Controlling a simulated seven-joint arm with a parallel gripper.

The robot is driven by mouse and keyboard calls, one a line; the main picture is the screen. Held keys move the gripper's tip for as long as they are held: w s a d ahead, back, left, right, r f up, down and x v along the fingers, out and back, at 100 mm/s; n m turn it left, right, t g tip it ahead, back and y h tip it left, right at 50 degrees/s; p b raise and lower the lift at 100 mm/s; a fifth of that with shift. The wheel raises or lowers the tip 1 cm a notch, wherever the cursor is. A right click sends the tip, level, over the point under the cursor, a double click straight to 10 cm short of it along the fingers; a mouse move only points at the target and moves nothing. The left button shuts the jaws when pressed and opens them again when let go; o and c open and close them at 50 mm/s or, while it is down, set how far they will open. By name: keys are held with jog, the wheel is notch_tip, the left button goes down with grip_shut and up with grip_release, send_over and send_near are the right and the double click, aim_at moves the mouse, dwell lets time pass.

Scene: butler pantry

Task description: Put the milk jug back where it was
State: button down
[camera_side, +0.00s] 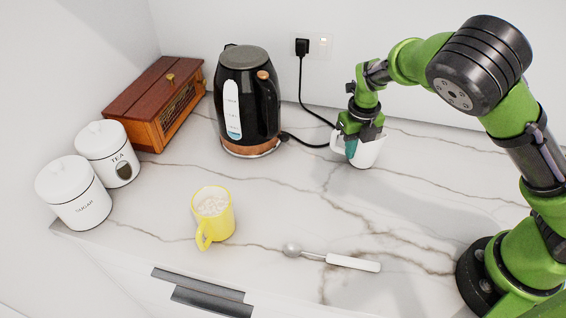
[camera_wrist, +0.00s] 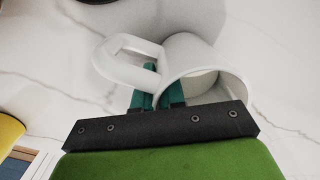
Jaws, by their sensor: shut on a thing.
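The white milk jug (camera_side: 371,152) stands upright on or just above the marble counter at the back, right of the kettle; I cannot tell whether its base touches. My gripper (camera_side: 352,146) is shut on the jug at its handle side. In the wrist view the jug (camera_wrist: 192,57) shows its open rim, and its handle (camera_wrist: 122,58) reaches left. The teal fingertips of my gripper (camera_wrist: 157,95) are at the handle where it meets the body. The jug's lower part is partly hidden in the wrist view.
A black kettle (camera_side: 246,105) with a cord stands to the left. A yellow mug (camera_side: 213,216) with pale contents and a white-handled spoon (camera_side: 340,261) are nearer the front. A wooden box (camera_side: 158,103), a tea canister (camera_side: 108,153) and a sugar canister (camera_side: 74,193) stand at left. The middle counter is clear.

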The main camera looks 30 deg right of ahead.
jog(key=c, duration=1.2)
grip_release()
jog(key=shift+f, duration=0.1)
